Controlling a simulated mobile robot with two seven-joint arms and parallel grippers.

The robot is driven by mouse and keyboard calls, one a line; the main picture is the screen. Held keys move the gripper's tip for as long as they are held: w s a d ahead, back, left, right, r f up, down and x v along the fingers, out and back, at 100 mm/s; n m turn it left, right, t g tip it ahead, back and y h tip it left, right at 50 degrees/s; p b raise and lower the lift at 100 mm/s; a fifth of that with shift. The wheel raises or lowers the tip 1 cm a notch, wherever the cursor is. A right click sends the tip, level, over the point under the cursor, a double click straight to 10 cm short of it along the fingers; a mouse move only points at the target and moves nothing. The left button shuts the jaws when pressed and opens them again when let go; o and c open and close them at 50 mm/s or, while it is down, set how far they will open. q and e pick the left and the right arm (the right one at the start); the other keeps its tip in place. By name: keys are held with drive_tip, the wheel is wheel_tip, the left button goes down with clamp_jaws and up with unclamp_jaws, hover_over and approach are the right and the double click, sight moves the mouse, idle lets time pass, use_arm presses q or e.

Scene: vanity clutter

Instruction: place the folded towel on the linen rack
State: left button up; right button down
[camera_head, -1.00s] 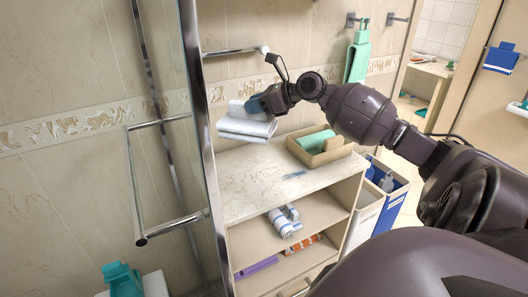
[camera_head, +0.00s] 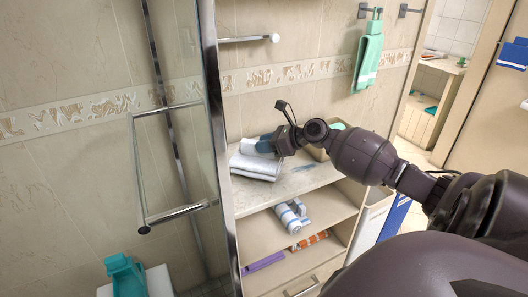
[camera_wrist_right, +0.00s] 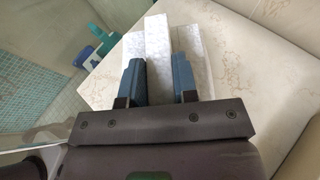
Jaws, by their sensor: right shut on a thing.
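A white folded towel (camera_head: 256,165) lies flat at the left part of the marble-like top of a low shelf unit (camera_head: 290,187). It touches the top or is just above it; I cannot tell which. My right gripper (camera_head: 266,144) comes in from the right and is shut on a raised fold of the towel. In the right wrist view, the blue fingers (camera_wrist_right: 159,82) stand on either side of this fold, and the towel (camera_wrist_right: 157,38) spreads out beyond and beside them. My left gripper is not in view. Which piece is the linen rack is not marked.
A tan box (camera_head: 317,153) stands behind my right wrist. Rolled towels (camera_head: 291,216) lie on the shelf below. A glass panel with a metal bar (camera_head: 178,213) stands left. A wall bar (camera_head: 247,39) and a hanging green towel (camera_head: 368,60) are above. The top's front right is clear.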

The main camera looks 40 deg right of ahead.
wheel_tip(320, 180, down, 2)
drive_tip(key=shift+f, duration=0.1)
idle(0.4)
drive_tip(key=c, duration=1.2)
unclamp_jaws()
drive_tip(key=shift+f, duration=0.1)
drive_tip(key=o, duration=0.3)
